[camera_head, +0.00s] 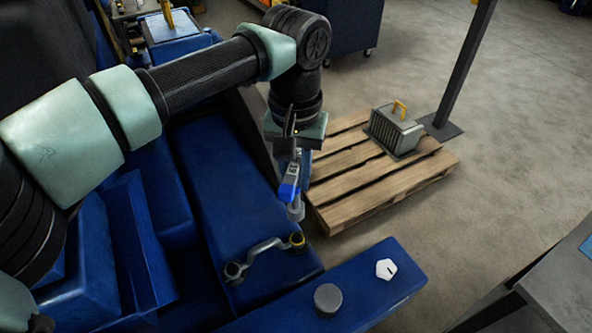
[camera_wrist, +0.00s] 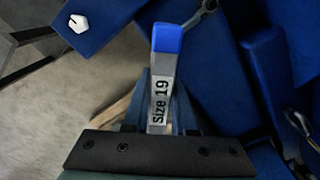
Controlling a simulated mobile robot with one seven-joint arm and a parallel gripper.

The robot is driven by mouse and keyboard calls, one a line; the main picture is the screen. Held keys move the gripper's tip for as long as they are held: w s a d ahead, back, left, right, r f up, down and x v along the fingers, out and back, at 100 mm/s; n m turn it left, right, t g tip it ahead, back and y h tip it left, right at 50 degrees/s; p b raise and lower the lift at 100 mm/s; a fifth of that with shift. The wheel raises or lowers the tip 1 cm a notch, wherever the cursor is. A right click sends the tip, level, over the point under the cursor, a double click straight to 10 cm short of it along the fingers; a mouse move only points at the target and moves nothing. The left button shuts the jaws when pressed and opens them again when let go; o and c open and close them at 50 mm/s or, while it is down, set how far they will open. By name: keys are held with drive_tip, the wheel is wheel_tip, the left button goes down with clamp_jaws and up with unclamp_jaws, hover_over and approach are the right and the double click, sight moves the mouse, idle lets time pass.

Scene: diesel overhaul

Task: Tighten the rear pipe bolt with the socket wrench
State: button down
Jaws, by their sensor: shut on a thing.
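My gripper (camera_head: 291,160) is shut on the socket wrench (camera_head: 288,191), which has a blue section and a white label. In the wrist view the wrench (camera_wrist: 167,40) points up from between the fingers, and its label reads "Size 19". In the head view its grey lower end is just above and behind the pipe's right end, seemingly apart from it. A short bent grey pipe (camera_head: 264,246) lies on the blue engine block (camera_head: 220,180). Its right end has a yellowish ringed bolt (camera_head: 297,240); its left end has a dark fitting (camera_head: 233,270).
A blue beam (camera_head: 370,295) in front carries a grey cylinder (camera_head: 327,298) and a white five-sided piece (camera_head: 386,269). A wooden pallet (camera_head: 345,185) with a grey finned box (camera_head: 395,130) lies right of the block. A dark post (camera_head: 465,70) stands beyond.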

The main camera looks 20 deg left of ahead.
sight(298, 199)
drive_tip(key=shift+w+d+m, duration=0.1)
drive_tip(key=shift+w+m, duration=0.05)
drive_tip(key=shift+m, duration=0.15)
drive_tip(key=n, duration=0.5)
drive_tip(key=shift+f+b, duration=0.35)
drive_tip(key=n, duration=0.6)
drive_tip(key=shift+d+f+n+b, duration=0.1)
drive_tip(key=shift+f+n+b, duration=0.2)
drive_tip(key=shift+n, duration=0.1)
drive_tip(key=n, duration=0.5)
drive_tip(key=shift+f, duration=0.3)
drive_tip(key=n, duration=0.5)
drive_tip(key=shift+f, duration=0.35)
drive_tip(key=n, duration=0.3)
drive_tip(key=n+b, duration=0.1)
drive_tip(key=n, duration=0.1)
drive_tip(key=shift+w+f, duration=0.1)
drive_tip(key=shift+f, duration=0.25)
drive_tip(key=n, duration=0.5)
drive_tip(key=shift+f, duration=0.35)
drive_tip(key=shift+f+n+b, duration=0.15)
drive_tip(key=shift+n+b, duration=0.2)
drive_tip(key=shift+n, duration=0.35)
drive_tip(key=shift+f+b, duration=0.95)
drive_tip(key=shift+f, duration=0.55)
